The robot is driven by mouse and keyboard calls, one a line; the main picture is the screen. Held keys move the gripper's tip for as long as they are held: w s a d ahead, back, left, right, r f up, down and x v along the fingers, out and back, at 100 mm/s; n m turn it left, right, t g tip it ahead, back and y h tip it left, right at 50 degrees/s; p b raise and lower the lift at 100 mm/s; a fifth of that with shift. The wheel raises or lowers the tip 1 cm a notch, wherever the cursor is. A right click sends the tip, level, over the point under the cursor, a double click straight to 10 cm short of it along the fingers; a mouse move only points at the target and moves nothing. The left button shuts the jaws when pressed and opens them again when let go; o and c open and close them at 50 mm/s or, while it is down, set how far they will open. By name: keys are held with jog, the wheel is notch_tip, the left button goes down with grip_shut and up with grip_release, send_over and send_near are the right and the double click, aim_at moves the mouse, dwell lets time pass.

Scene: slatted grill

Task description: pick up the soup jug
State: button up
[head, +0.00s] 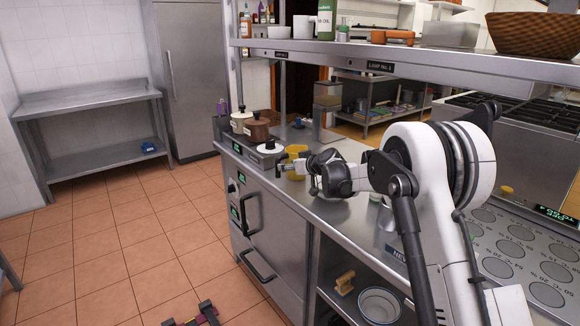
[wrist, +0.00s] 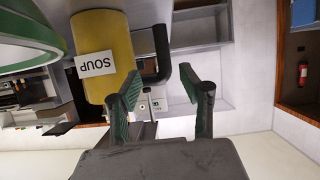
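The soup jug (wrist: 103,45) is yellow with a white "SOUP" label and a black handle (wrist: 161,48). In the wrist view it appears upside down, left of centre. In the head view, yellow parts of the jug (head: 297,149) show on the counter behind my gripper, which partly hides it. My gripper (wrist: 165,82) is open, its green-padded fingers apart with the handle ahead, near the left fingertip. Whether a finger touches the handle cannot be told. In the head view my gripper (head: 292,166) reaches left along the counter beside the jug.
A clear dispenser (head: 326,105) stands farther back. An overhead shelf (head: 400,58) runs above the counter. A green-rimmed object (wrist: 30,30) is close to the jug in the wrist view.

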jog(key=shift+s+a+x, duration=0.1)
jog(key=shift+s+x, duration=0.05)
jog(key=shift+x, duration=1.65)
jog(key=shift+s+a+x, duration=0.1)
jog(key=shift+x, duration=1.65)
jog(key=shift+f, duration=0.2)
jog(key=shift+c, duration=0.5)
grip_shut()
